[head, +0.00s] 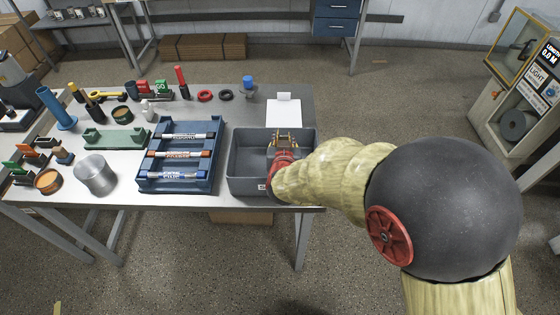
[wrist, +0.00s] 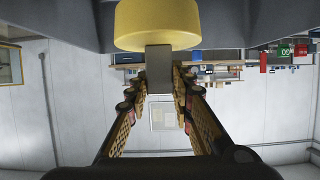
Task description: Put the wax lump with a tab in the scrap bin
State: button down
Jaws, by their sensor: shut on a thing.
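The yellow wax lump (wrist: 157,22) with its flat grey tab (wrist: 159,70) is at the top middle of the wrist view. My gripper (wrist: 160,82) is shut on the tab, one finger on each side, with the lump beyond the fingertips. In the head view my gripper (head: 284,137) is over the grey open bin (head: 239,178) at the table's front right. Grey bin walls also show beside the lump in the wrist view (wrist: 45,22). In the head view the lump is hidden behind my arm and gripper. I cannot tell whether it touches the bin floor.
A blue rack (head: 178,183) with several labelled tubes stands left of the bin. A white sheet (head: 284,112) lies behind it. The bin interior left of my gripper looks clear.

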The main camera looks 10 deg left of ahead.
notch_tip(320, 180, down, 8)
jog(key=shift+r+b, duration=0.15)
jog(key=shift+b, duration=1)
jog(key=c, duration=1.6)
grip_release()
jog(key=shift+o, duration=0.2)
jog(key=shift+r, duration=0.1)
jog(key=p+v, duration=0.3)
jog(key=v, duration=0.9)
